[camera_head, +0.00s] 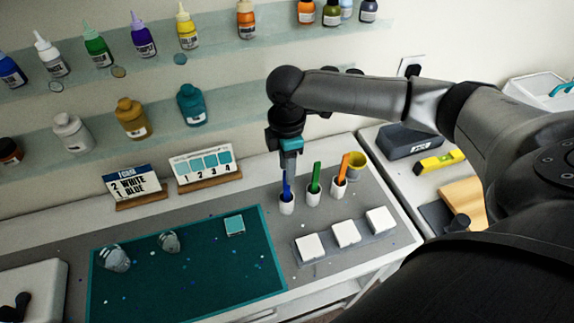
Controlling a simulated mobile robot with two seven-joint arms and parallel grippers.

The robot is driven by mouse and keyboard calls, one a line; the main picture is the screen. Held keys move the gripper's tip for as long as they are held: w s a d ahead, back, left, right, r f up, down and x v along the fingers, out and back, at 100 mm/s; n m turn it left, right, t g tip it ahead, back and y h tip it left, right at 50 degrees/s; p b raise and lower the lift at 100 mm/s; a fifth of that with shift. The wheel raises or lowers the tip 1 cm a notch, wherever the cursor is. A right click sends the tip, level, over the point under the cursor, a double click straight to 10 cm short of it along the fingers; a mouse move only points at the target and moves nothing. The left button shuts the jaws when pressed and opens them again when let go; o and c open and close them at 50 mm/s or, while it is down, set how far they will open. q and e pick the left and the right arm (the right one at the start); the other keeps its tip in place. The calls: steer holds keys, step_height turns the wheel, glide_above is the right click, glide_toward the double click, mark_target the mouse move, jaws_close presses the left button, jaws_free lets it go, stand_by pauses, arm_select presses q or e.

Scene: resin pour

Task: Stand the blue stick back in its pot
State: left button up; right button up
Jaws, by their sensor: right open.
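The blue stick (287,190) stands upright in the leftmost small white pot (287,206) on the grey worktop. My right gripper (289,172) points down right over this pot, with its fingers around or just above the stick's upper part. The fingers are open, and they hide the stick's top; I cannot tell whether they touch it. A green stick (316,176) and an orange stick (343,166) lean in two similar white pots to the right. My left gripper is not in view.
A teal mat (190,285) with a small tile (235,226) lies left of the pots. A tray with white blocks (346,234) is in front. A yellow cup (357,168) stands behind the orange stick. Card stands (203,166) and bottle shelves (100,142) line the wall.

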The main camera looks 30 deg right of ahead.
step_height(320, 180, up, 15)
steer(key=shift+r, duration=0.15)
stand_by(0.4)
stand_by(0.9)
